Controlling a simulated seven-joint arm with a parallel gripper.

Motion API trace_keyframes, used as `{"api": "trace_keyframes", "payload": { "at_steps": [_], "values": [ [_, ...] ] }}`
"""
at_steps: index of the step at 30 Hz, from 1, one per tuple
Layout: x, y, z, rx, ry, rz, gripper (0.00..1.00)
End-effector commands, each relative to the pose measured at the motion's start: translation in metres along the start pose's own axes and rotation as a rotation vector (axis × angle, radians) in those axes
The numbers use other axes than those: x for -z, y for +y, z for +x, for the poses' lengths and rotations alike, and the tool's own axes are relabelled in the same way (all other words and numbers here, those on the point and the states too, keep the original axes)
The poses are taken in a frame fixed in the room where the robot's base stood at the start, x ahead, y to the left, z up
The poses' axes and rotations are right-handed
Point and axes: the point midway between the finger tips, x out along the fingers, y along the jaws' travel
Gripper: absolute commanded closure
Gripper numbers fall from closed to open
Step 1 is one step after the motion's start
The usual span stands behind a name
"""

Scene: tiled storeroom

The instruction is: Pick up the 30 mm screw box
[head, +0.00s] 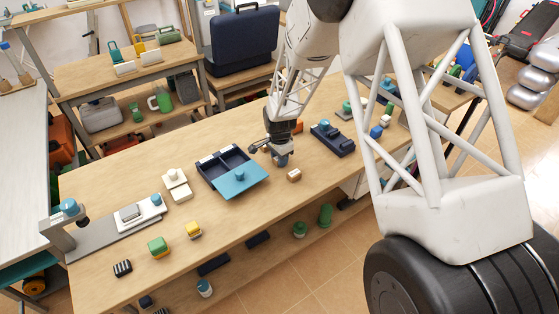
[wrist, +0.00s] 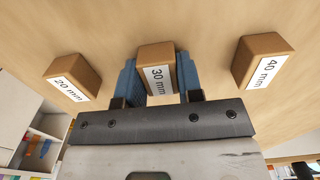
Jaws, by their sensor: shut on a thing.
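In the wrist view, the 30 mm screw box (wrist: 155,54) is a small brown block with a white "30 mm" label. My gripper (wrist: 158,80) is shut on it, with one blue finger pad against each side. A matching 20 mm box (wrist: 74,78) sits to the left and a 40 mm box (wrist: 262,60) to the right, both apart from the fingers. In the head view, my gripper (head: 281,159) is low over the workbench and hides the held box. I cannot tell whether the held box touches the bench.
A small brown box (head: 294,176), its label unreadable, stands just in front of my gripper on the workbench (head: 250,222). A dark tray with a blue lid (head: 240,186) lies close on the left, and a dark blue block-shaped holder (head: 333,140) on the right.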

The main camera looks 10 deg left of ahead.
Motion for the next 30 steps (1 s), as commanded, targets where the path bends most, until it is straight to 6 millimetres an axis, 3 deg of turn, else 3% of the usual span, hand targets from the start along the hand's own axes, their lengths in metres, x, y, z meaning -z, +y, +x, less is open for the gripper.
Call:
{"api": "trace_keyframes", "payload": {
  "at_steps": [14, 23, 30],
  "values": [
    [0.000, 0.000, -0.006, 0.001, 0.000, 0.000, 0.91],
    [0.000, -0.001, -0.037, 0.002, 0.001, 0.000, 0.91],
    [-0.014, 0.032, -0.039, 0.001, 0.000, 0.000, 0.91]
  ]
}}
